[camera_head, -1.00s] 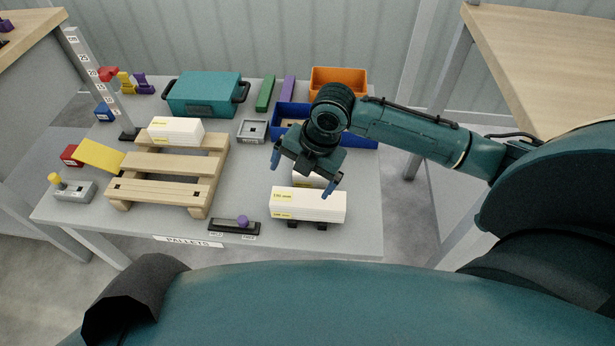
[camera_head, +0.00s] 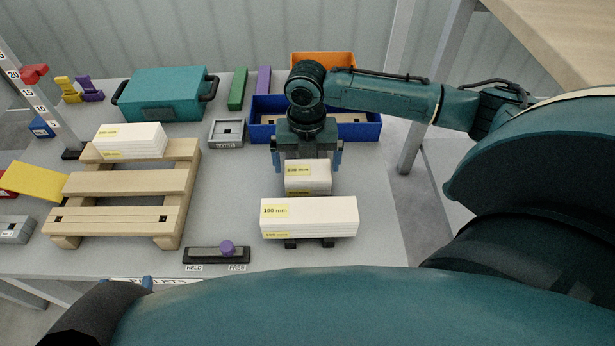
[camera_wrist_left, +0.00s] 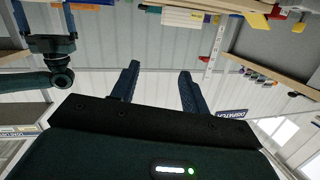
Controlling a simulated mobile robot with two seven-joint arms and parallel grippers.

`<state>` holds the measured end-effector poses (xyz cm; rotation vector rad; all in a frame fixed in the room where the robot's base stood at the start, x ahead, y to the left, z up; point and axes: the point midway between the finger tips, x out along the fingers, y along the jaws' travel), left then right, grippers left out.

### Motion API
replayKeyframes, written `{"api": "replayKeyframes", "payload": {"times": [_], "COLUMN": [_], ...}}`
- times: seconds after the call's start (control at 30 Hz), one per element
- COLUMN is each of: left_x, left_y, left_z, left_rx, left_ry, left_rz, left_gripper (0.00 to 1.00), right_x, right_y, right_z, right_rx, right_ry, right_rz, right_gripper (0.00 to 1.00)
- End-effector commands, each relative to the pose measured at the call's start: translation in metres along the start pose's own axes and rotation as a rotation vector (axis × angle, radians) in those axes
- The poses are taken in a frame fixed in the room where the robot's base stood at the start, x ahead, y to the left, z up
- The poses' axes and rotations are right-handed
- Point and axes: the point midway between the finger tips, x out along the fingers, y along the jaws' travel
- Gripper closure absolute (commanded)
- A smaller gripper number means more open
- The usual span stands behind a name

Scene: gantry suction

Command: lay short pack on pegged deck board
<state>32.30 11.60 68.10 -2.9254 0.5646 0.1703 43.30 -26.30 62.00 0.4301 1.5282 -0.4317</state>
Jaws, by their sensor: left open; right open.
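The short white pack (camera_head: 308,178), with a yellow label, lies on the table behind a longer white pack (camera_head: 310,215) labelled 190 mm. My right gripper (camera_head: 306,168) is open and points down at the short pack's far side, one blue finger to each side of it; contact cannot be told. The wooden pallet (camera_head: 128,184) stands at left; its front deck board (camera_head: 112,215) has two dark spots and is bare. Another white pack (camera_head: 130,141) lies on its rear board. My left gripper (camera_head: 140,283) barely shows at the bottom left; its fingers stand apart and empty in the left wrist view (camera_wrist_left: 158,72).
A blue bin (camera_head: 358,131) stands close behind my right gripper, and a teal case (camera_head: 165,95) behind the pallet. A HELD/FREE slider with a purple knob (camera_head: 227,247) sits at the front edge. A yellow sloped plate (camera_head: 35,181) is left of the pallet. Bare table lies between pallet and packs.

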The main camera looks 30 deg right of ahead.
Motion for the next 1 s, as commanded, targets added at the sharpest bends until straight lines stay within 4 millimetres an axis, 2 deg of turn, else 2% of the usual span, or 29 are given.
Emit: {"api": "replayKeyframes", "payload": {"times": [0.4,0.7,1.0], "left_x": [0.004,0.003,0.003], "left_y": [0.007,0.008,0.008], "left_z": [-0.001,-0.004,-0.004], "left_rx": [0.057,0.062,0.062], "left_ry": [0.170,0.188,0.186], "left_rz": [0.009,0.011,0.011], "left_gripper": [0.55,0.55,0.55], "right_x": [0.051,0.054,0.054], "right_y": [-0.003,-0.003,-0.003], "right_z": [-0.001,-0.001,-0.001], "right_rx": [0.000,-0.001,-0.001], "right_ry": [0.000,-0.001,-0.001], "right_rz": [0.000,0.000,0.001], "right_gripper": [0.00,0.00,0.24]}}
